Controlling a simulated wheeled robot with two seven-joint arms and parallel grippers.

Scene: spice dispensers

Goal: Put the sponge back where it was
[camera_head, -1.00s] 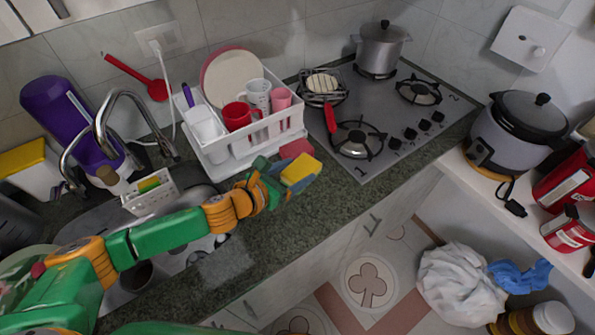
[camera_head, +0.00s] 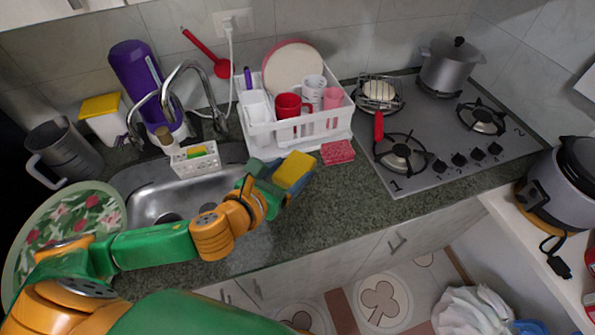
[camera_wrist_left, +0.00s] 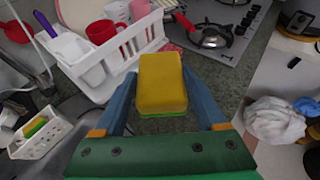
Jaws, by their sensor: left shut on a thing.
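A yellow sponge (camera_head: 294,170) with a green underside is held between the fingers of my left gripper (camera_head: 282,182), above the counter in front of the dish rack. It also shows in the left wrist view (camera_wrist_left: 162,84), between the two blue fingers. A small white caddy (camera_head: 195,160) stands at the back edge of the sink (camera_head: 150,205) and holds a yellow and green item (camera_head: 197,152). The caddy also shows at the left of the wrist view (camera_wrist_left: 38,137). My right gripper is not in view.
A white dish rack (camera_head: 305,139) with cups and a plate stands behind the gripper. A folded red cloth (camera_head: 337,152) lies right of the sponge. The faucet (camera_head: 178,90) rises behind the caddy. The stove (camera_head: 445,135) is at the right.

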